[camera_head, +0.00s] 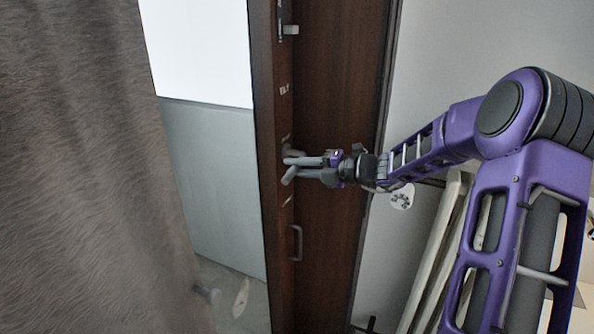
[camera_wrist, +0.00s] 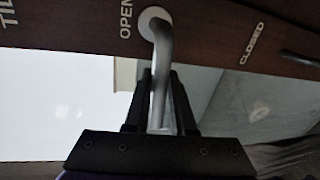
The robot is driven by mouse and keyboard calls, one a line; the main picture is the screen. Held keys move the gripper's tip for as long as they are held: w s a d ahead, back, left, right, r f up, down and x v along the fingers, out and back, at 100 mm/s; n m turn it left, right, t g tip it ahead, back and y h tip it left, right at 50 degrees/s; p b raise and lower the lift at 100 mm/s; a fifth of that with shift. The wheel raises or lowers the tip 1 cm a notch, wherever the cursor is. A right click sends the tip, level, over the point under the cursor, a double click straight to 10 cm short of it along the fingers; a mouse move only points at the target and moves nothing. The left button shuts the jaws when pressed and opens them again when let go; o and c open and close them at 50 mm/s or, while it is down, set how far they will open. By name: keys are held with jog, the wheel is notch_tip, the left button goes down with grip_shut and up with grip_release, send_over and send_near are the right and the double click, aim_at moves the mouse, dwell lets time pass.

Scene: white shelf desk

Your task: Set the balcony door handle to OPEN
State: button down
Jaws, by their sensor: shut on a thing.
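The balcony door handle (camera_wrist: 162,50) is a silver lever on a round pale rosette (camera_wrist: 153,20), set in a dark brown wooden door frame. The word OPEN is printed just left of the rosette in the wrist view, CLOSED is farther right, and TILT is at the far left. The lever stands roughly crosswise to the frame strip, running down between my two dark fingers. My gripper (camera_wrist: 162,78) is shut on the lever, with a finger on either side. In the head view my gripper (camera_head: 288,170) is at the frame's edge and mostly hides the handle.
The brown door frame (camera_head: 325,95) runs top to bottom. A pull handle (camera_head: 297,242) is below my gripper, and a small metal fitting (camera_head: 290,29) is above. A grey-brown curtain (camera_head: 85,170) fills the left. A pale slatted object (camera_head: 435,250) leans at the lower right.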

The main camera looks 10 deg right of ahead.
jog(key=shift+r+m, duration=0.25)
jog(key=shift+m, duration=0.15)
dwell(0.3)
jog(key=c, duration=0.8)
grip_release()
jog(key=shift+o, duration=0.2)
jog(key=v, duration=1.7)
jog(key=shift+d, duration=0.25)
jog(key=shift+r, duration=0.1)
